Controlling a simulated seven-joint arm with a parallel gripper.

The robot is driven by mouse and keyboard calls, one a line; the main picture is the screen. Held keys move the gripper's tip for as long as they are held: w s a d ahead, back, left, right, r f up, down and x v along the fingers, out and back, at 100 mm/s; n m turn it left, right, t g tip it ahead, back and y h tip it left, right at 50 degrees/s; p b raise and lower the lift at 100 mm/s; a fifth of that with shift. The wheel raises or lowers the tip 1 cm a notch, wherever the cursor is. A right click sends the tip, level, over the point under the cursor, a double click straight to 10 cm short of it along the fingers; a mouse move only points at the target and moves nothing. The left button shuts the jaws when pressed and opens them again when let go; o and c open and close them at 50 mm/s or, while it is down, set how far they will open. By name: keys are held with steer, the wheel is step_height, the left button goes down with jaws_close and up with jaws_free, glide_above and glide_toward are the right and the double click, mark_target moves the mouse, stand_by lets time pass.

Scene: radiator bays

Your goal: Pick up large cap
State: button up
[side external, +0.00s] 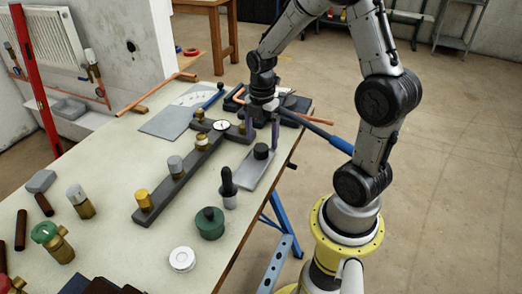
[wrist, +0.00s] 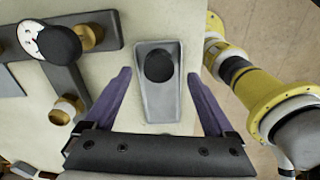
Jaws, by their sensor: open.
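A round black cap (side external: 262,151) sits on a grey tapered holder (side external: 253,176) near the right edge of the bench. I take it for the large cap, but cannot be sure. In the wrist view the cap (wrist: 159,66) is near the upper middle, towards the far end of the holder (wrist: 160,105). My gripper (side external: 263,141) is over the holder, its purple fingers pointing down. In the wrist view the fingers of my gripper (wrist: 159,75) are wide apart, one on each side of the holder, with nothing held. I cannot tell whether they touch anything.
A dark manifold bar (side external: 178,182) with brass fittings and a gauge (side external: 221,125) lies left of the holder. A black-topped fitting (side external: 228,188), a green pot (side external: 210,224) and a white ring (side external: 182,259) stand nearer the camera. A blue-handled tool (side external: 330,138) lies behind, overhanging the edge.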

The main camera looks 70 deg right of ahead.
mark_target(261, 146)
steer(key=shift+w+d+f, duration=0.1)
steer(key=shift+f, duration=1.45)
jaws_close()
